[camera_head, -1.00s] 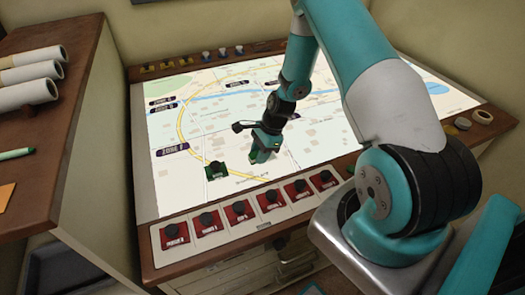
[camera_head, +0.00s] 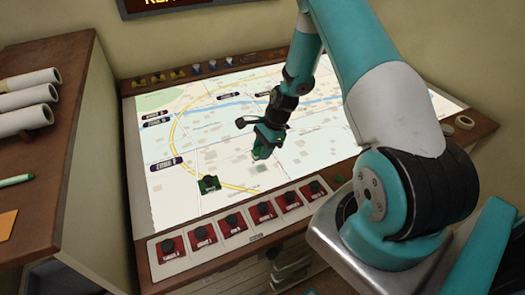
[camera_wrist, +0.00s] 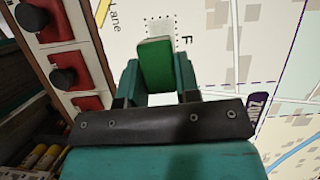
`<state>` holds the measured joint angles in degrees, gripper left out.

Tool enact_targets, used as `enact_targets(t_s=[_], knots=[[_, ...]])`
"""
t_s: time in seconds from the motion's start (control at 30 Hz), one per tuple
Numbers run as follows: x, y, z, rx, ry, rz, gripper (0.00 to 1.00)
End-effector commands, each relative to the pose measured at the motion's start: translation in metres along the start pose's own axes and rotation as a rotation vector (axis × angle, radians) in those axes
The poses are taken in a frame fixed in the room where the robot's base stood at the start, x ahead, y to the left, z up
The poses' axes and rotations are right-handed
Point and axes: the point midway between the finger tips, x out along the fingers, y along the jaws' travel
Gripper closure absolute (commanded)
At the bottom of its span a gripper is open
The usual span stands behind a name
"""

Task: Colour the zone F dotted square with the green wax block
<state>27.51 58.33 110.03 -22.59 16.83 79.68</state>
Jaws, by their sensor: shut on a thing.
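My gripper (camera_head: 264,147) is shut on the green wax block (camera_wrist: 155,64), which stands between the two fingers in the wrist view. The gripper is over the lit map table (camera_head: 185,212). The dotted square (camera_wrist: 161,27) lies just past the block's far end in the wrist view, with a letter F (camera_wrist: 187,40) beside it. The part of the square behind the block is hidden. I cannot tell whether the block touches the map. In the head view the square is too small or covered to make out.
A dark green piece with a knob (camera_head: 209,184) stands on the map, left of my gripper. A row of red switch blocks (camera_head: 234,222) lines the front edge. Rolled papers (camera_head: 25,103) and a green marker (camera_head: 14,181) lie on the left cabinet.

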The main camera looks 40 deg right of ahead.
Motion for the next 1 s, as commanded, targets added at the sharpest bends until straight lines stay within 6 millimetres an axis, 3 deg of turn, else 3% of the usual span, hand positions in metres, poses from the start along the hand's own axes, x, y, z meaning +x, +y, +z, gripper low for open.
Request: enact_targets(t_s=[0.23, 0.83, 1.0], knots=[[-0.020, 0.000, 0.009, -0.001, 0.000, 0.001, 0.92], [-0.019, 0.000, 0.010, -0.009, 0.000, 0.004, 0.92], [-0.008, 0.005, 0.021, -0.211, 0.000, 0.086, 0.92]])
